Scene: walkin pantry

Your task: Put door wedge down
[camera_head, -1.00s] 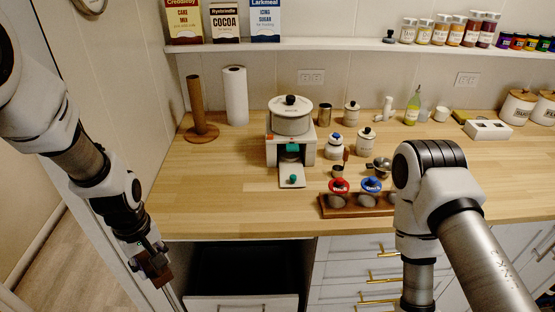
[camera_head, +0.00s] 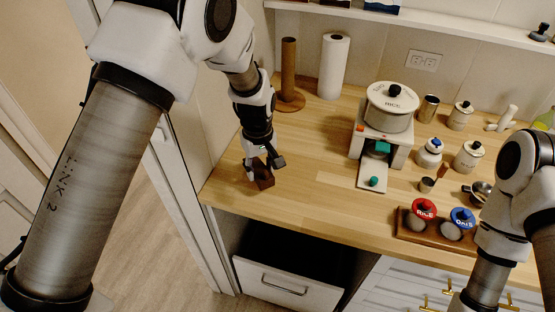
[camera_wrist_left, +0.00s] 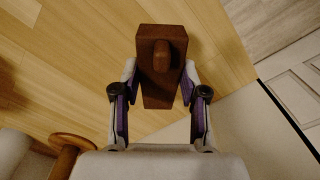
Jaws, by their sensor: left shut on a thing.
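The door wedge is a dark brown wooden block (camera_head: 264,180) with a rounded knob on it. My left gripper (camera_head: 260,166) is shut on it, over the left front part of the wooden counter. In the left wrist view the wedge (camera_wrist_left: 161,65) sits between the two purple-padded fingers of the gripper (camera_wrist_left: 158,105), with the counter's wood behind it. I cannot tell whether the wedge touches the counter. My right arm shows at the right edge of the head view, but its gripper is out of frame.
The counter (camera_head: 310,190) is clear to the right of the wedge. A wooden paper-towel post (camera_head: 289,72) and a paper roll (camera_head: 333,66) stand behind. A rice dispenser (camera_head: 385,125) and a rack with red- and blue-lidded jars (camera_head: 425,236) stand right. An open drawer (camera_head: 285,284) is below.

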